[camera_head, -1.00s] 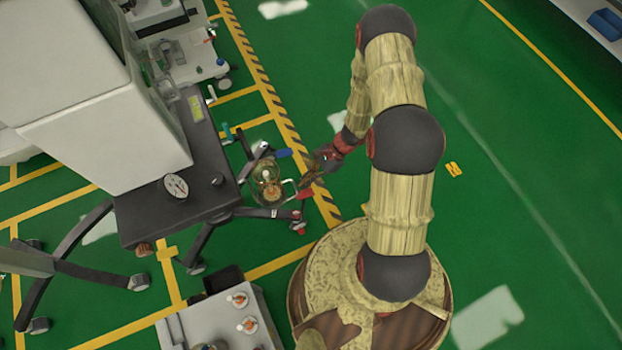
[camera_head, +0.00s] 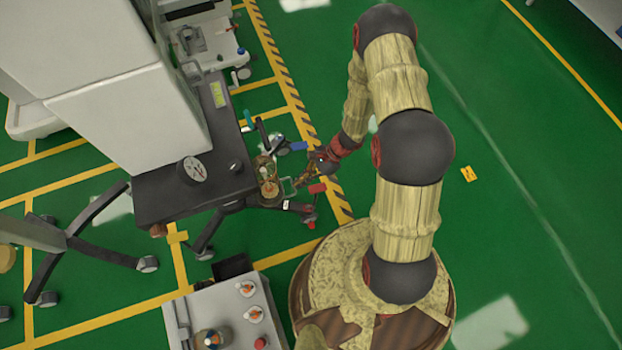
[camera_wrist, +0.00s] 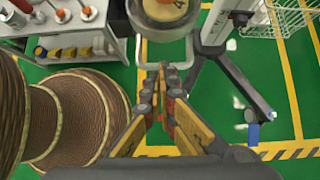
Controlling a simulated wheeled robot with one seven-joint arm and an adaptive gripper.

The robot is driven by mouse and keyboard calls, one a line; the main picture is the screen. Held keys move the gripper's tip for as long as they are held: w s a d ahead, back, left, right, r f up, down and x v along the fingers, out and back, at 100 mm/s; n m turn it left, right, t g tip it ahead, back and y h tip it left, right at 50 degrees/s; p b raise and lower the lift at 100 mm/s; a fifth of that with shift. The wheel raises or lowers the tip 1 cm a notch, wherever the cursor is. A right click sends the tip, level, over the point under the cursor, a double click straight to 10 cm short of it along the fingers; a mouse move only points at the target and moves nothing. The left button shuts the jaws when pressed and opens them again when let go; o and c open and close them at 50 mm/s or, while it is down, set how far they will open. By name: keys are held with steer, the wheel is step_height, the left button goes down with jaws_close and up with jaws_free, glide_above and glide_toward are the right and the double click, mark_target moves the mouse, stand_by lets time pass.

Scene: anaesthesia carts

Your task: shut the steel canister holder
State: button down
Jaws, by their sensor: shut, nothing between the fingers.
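The steel canister holder (camera_head: 288,187) is a thin metal loop beside a clear canister (camera_head: 266,172) with an orange-brown bottom, at the right end of the dark cart top. In the wrist view the canister (camera_wrist: 168,10) is cut off by the top edge, and the pale metal loop (camera_wrist: 184,63) runs below it. My gripper (camera_head: 311,172) is just right of the holder in the head view. In the wrist view my gripper (camera_wrist: 163,70) is shut and empty, its fingertips close to the loop. I cannot tell whether they touch.
The dark cart top (camera_head: 200,187) carries a white cabinet and a round gauge (camera_head: 194,169). A grey cart (camera_head: 215,305) with several small orange-and-white items stands at lower left. A wire basket (camera_wrist: 276,18) shows at upper right in the wrist view. Green floor is open at right.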

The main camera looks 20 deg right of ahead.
steer(key=a+b, duration=0.1)
steer(key=a, duration=0.8)
steer(key=shift+a, duration=0.3)
steer(key=shift+d, duration=0.1)
steer(key=shift+d, duration=0.25)
steer(key=d+f+p+v, duration=0.1)
steer(key=p+v, duration=0.2)
steer(key=v, duration=0.9)
steer(key=shift+d+p, duration=0.35)
steer(key=shift+d, duration=0.15)
steer(key=shift+r, duration=0.1)
